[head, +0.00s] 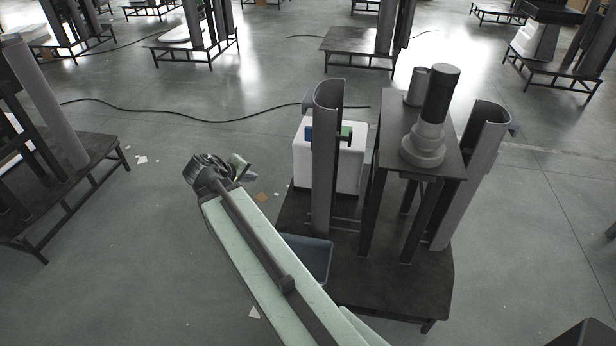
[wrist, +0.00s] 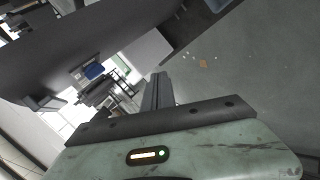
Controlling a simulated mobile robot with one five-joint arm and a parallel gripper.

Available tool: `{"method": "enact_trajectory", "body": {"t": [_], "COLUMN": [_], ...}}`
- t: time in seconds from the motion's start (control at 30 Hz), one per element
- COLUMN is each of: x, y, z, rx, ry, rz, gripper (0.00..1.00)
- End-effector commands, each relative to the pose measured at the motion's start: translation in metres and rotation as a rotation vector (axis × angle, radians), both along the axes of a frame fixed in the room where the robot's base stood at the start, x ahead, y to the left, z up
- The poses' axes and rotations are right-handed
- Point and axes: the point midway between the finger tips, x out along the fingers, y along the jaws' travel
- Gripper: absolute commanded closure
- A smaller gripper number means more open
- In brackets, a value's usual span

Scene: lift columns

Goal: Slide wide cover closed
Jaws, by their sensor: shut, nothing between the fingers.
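Two tall, curved grey covers stand on a dark low table (head: 390,285), a left cover (head: 325,165) and a right cover (head: 470,175). They stand apart, on either side of a dark frame (head: 425,155) that carries a stepped column (head: 432,115). I cannot tell which is the wide cover. My gripper (head: 240,168) is to the left of the left cover, in the air and apart from it. It is shut and empty; its closed fingers (wrist: 157,92) point into the wrist view. A broad dark grey surface (wrist: 75,48) crosses that view's upper left, probably a cover.
A white box (head: 348,172) with blue and green parts stands behind the left cover. A blue-grey bin (head: 310,258) sits at the table's left edge, beside my arm. A black cable (head: 200,121) lies on the floor behind. Open floor lies left of the table.

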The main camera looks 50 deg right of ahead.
Motion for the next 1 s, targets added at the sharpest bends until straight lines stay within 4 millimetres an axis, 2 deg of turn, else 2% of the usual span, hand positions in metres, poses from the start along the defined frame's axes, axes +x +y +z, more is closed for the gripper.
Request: {"method": "enact_trajectory", "body": {"t": [0.03, 0.1, 0.2, 0.3, 0.4, 0.5, 0.77, 0.87, 1.0], "x": [0.002, 0.004, 0.006, 0.008, 0.010, 0.011, 0.013, 0.017, 0.027], "y": [-0.029, -0.065, -0.107, -0.134, -0.149, -0.157, -0.164, -0.177, -0.205], "z": [-0.041, -0.050, -0.057, -0.060, -0.058, -0.054, -0.045, -0.046, -0.046], "rx": [-0.096, -0.242, -0.441, -0.602, -0.714, -0.779, -0.803, -0.802, -0.801], "ry": [-0.010, -0.017, -0.008, 0.016, 0.043, 0.062, 0.071, 0.071, 0.072], "rz": [0.002, 0.019, 0.052, 0.089, 0.120, 0.140, 0.147, 0.146, 0.144], "gripper": [1.00, 1.00, 1.00, 1.00, 1.00, 1.00, 1.00, 1.00, 1.00]}}
